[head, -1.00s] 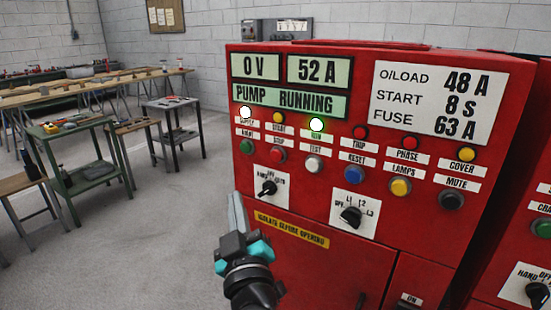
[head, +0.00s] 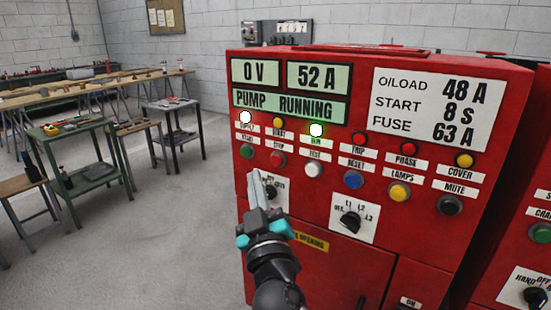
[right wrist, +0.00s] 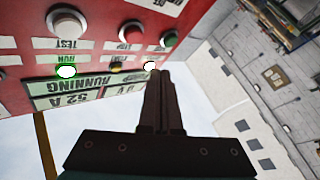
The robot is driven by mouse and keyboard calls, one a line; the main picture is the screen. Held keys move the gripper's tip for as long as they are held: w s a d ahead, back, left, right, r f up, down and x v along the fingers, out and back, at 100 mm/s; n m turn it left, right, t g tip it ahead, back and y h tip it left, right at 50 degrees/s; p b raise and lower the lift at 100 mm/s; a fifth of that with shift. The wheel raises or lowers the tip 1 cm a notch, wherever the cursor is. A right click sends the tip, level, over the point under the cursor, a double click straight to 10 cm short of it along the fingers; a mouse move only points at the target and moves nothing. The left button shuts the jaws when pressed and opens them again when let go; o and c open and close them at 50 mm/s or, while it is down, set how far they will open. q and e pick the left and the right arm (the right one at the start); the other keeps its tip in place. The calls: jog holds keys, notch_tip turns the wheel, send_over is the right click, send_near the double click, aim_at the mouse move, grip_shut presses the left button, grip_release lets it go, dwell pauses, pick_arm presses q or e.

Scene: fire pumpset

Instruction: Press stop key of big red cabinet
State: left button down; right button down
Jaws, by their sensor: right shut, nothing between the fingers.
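The big red cabinet (head: 330,255) fills the right half of the head view. Its stop key (head: 277,157) is a round red button labelled STOP, between a green button (head: 247,151) and a white TEST button (head: 314,169). In the right wrist view the cabinet is upside down, with the red stop key (right wrist: 131,32) left of the fingertips. My right gripper (head: 255,178) is shut and empty. Its fingertips point up, below and left of the stop key in the head view, partly covering a selector switch. Contact with the panel cannot be told. My left gripper is not in view.
Indicator lamps and other buttons, including a blue one (head: 353,180), sit close by. A rotary switch (head: 350,219) protrudes lower right. Another red cabinet (head: 520,255) stands at right. A green bench (head: 80,180) and open floor lie left.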

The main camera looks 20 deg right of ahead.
jog(key=shift+w+d, duration=0.65)
jog(key=shift+d, duration=0.2)
jog(key=shift+w+d, duration=0.65)
jog(key=shift+d, duration=0.15)
dwell(0.9)
jog(key=shift+w+d, duration=0.25)
jog(key=shift+d, duration=0.1)
jog(key=shift+w+d, duration=0.25)
jog(key=shift+d, duration=0.1)
dwell(0.9)
jog(key=shift+s+a, duration=0.1)
jog(key=shift+s+a+b, duration=0.3)
jog(key=shift+s+a, duration=0.15)
jog(key=shift+a, duration=0.15)
jog(key=shift+s+a+b, duration=0.2)
jog(key=shift+s+a, duration=0.6)
jog(key=shift+a, duration=0.2)
jog(key=shift+s+a+b, duration=0.15)
jog(key=shift+s+a, duration=0.6)
jog(key=shift+a, duration=0.2)
